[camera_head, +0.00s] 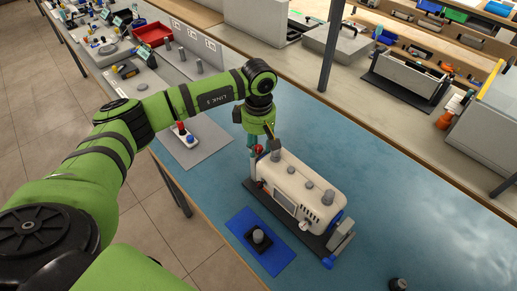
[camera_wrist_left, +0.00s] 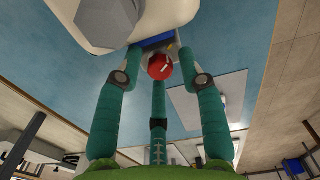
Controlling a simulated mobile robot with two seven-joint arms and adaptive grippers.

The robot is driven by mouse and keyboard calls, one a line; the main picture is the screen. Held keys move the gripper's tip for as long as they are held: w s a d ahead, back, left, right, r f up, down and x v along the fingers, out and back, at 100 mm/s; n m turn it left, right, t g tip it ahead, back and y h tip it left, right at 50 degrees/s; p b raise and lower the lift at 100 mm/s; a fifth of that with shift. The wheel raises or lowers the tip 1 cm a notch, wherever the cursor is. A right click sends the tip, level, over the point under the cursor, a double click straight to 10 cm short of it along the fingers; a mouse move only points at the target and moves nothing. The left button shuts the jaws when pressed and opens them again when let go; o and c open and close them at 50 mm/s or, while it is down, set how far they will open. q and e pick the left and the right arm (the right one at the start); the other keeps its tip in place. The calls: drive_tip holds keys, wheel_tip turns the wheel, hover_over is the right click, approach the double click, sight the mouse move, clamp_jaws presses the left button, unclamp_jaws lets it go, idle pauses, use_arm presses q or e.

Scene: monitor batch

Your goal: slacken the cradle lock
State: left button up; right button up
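A cream-coloured monitor unit (camera_head: 290,180) sits in a dark cradle (camera_head: 315,240) on the blue bench top. A red ball-shaped knob (camera_wrist_left: 160,67) shows at the unit's left end. My left gripper (camera_head: 262,148) reaches down to that end from above. In the left wrist view its three teal fingers (camera_wrist_left: 160,62) stand around the red knob, with visible gaps at both sides; the third finger is below it. The gripper looks open. Which part is the cradle lock is not clear. A lever with a blue knob (camera_head: 327,262) is at the right end. My right gripper does not show.
A blue mat (camera_head: 240,222) with a small dark-based post (camera_head: 258,238) lies in front of the unit. A grey mat (camera_head: 205,150) with red and blue-topped parts lies to the left. A grey case (camera_head: 405,82) stands behind. The bench right of the unit is mostly clear.

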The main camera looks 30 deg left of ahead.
use_arm(q)
drive_tip(key=shift+r, duration=0.4)
drive_tip(key=shift+r+p, duration=0.65)
drive_tip(key=shift+r, duration=0.2)
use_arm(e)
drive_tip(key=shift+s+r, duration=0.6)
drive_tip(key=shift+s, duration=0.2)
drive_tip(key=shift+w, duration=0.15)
use_arm(q)
drive_tip(key=shift+f, duration=0.2)
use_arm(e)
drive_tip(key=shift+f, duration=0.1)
use_arm(q)
drive_tip(key=shift+f+b, duration=1.1)
drive_tip(key=shift+b, duration=0.1)
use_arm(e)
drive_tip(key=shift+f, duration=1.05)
